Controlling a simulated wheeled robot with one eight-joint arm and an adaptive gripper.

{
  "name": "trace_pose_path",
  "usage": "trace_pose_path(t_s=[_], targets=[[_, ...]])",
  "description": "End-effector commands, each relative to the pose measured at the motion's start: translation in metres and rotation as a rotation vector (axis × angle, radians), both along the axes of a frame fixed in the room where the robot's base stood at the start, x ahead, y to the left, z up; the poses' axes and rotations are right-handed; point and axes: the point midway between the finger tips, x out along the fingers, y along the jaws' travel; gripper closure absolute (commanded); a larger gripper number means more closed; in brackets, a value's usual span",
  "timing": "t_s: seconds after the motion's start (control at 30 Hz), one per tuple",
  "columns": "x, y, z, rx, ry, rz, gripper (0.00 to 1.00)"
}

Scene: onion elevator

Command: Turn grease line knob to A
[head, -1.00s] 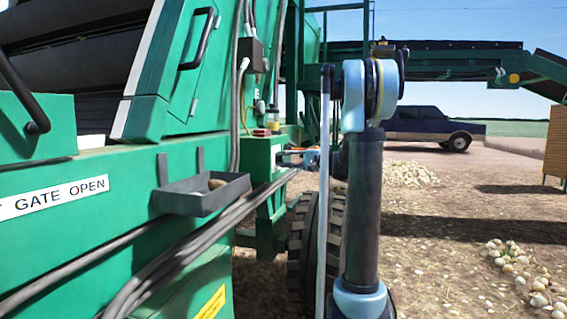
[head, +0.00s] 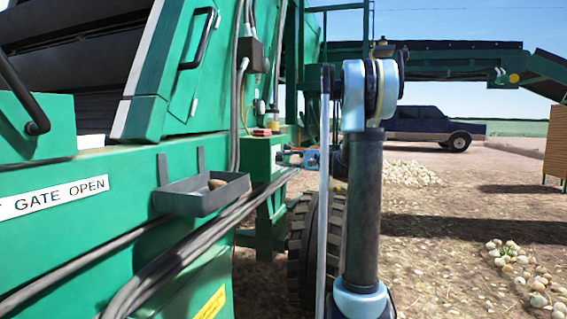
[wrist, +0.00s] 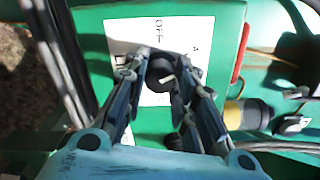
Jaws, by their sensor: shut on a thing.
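The grease line knob (wrist: 161,74) is black and round with a pale pointer mark, on a white label plate (wrist: 119,34) fixed to a green box (wrist: 90,20) in the wrist view. The plate has "OFF" above the knob and an "A" to its upper right; other lettering is partly hidden by the fingers. My gripper (wrist: 160,64) is shut on the knob, one finger on each side. In the head view my gripper (head: 288,155) is at the side of the green box (head: 258,153); the knob is too small to make out there.
A grey tray (head: 204,194) with an onion hangs on the machine's side. Hoses (head: 190,252) run below it. A tyre (head: 304,240) stands under the box. In the wrist view, cables (wrist: 62,50) pass at left and a yellow-capped fitting (wrist: 245,113) sits at right.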

Motion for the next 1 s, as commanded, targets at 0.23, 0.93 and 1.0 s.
trace_pose_path(t_s=[0.23, 0.93, 1.0], targets=[[-0.001, 0.0, -0.002, -0.004, 0.0, 0.0, 0.54], [-0.022, -0.063, -0.002, -0.003, 0.0, -0.003, 0.54], [-0.026, -0.074, -0.002, -0.003, 0.001, -0.003, 0.54]])
